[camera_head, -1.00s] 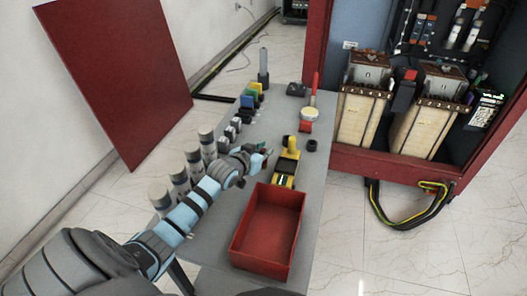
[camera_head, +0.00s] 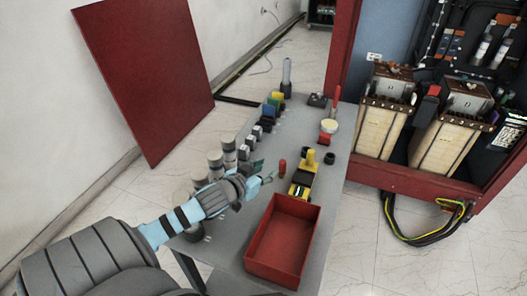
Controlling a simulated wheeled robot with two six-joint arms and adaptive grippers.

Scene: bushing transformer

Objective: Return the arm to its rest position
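My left arm comes in from the lower left over the grey table. Its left gripper (camera_head: 264,171) is above the table's left half, with its dark green fingertips apart and nothing seen between them. A small red cylinder (camera_head: 282,168) stands upright on the table just right of the fingertips, apart from them. My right gripper is not in view.
A red open bin (camera_head: 250,262) sits at the table's near end, with a yellow and black tool (camera_head: 302,182) behind it. White-and-grey cylinders (camera_head: 229,152) line the left edge, partly behind my arm. A red cabinet (camera_head: 400,178) stands to the right.

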